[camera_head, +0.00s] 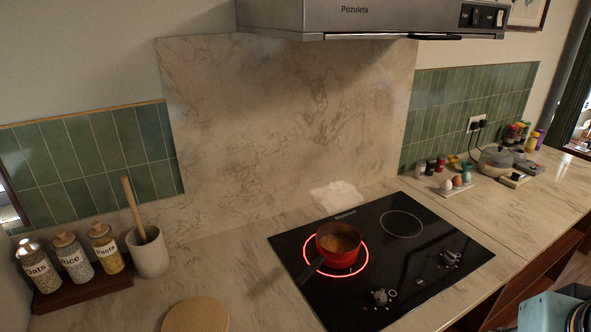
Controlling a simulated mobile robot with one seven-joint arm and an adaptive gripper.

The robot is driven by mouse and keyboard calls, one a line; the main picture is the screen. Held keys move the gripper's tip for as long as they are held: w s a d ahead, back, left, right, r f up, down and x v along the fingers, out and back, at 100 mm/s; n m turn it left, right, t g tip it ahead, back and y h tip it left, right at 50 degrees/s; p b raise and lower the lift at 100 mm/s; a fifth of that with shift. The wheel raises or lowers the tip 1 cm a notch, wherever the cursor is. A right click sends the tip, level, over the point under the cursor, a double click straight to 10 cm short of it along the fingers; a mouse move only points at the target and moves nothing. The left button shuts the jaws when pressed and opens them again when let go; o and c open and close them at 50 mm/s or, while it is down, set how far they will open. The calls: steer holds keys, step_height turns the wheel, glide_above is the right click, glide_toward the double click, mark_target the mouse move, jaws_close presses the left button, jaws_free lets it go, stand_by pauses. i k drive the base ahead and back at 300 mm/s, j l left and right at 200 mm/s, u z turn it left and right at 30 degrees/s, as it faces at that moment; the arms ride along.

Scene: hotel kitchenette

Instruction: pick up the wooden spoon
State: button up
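The wooden spoon (132,205) stands in a light stone-like crock (151,256) at the left of the counter. Its handle sticks up and leans to the left. Its lower end is hidden inside the crock. My gripper's fingers do not show in this view.
Oats, rice and pasta jars on a dark wooden stand (86,293) are close left of the crock. A round wooden board (196,316) lies in front. A red pot (338,246) sits on the glowing burner of the black cooktop (432,258). Small items crowd the back right; a hood (372,18) hangs above.

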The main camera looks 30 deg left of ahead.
mark_target(126, 185)
steer(key=u, duration=2.25)
steer(key=j, duration=0.8)
